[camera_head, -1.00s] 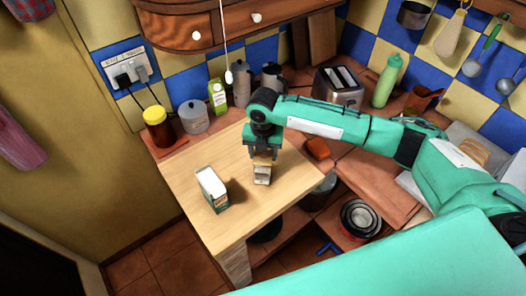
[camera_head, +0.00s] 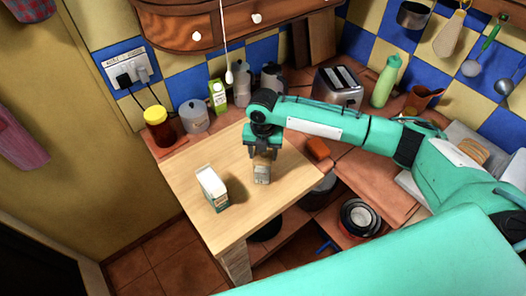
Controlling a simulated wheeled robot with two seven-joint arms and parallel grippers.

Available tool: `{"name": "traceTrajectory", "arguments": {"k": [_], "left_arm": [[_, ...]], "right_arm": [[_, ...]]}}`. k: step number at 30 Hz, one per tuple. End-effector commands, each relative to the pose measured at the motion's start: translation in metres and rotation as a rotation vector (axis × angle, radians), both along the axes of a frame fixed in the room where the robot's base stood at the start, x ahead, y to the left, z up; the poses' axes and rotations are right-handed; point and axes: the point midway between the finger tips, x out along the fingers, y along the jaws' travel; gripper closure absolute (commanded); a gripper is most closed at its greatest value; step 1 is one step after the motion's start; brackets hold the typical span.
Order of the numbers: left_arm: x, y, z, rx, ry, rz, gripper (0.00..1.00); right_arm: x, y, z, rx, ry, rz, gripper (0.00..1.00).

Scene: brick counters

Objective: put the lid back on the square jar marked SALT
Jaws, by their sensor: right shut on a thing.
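A square white jar (camera_head: 212,185) with a dark green lower band stands on the light wooden table (camera_head: 240,220), left of my right gripper. Its marking is too small to read. My right gripper (camera_head: 263,157) points down over the table, a short way right of the jar, and is shut on a small greyish block-like thing (camera_head: 262,175), which may be the lid. Whether the held thing touches the table cannot be told. My left gripper is not in view.
A brown jar with a yellow lid (camera_head: 157,126), a grey canister (camera_head: 195,117) and a green-white carton (camera_head: 217,97) stand behind the table. A toaster (camera_head: 338,86) and an orange block (camera_head: 317,149) are to the right. The table's front is clear.

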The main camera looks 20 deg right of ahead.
Motion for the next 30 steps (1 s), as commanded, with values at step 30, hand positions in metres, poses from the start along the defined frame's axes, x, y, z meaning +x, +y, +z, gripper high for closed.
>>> {"name": "traceTrajectory", "arguments": {"k": [30], "left_arm": [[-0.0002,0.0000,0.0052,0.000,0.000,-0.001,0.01]], "right_arm": [[0.0003,0.0001,-0.0029,0.000,-0.001,0.000,0.68]]}}
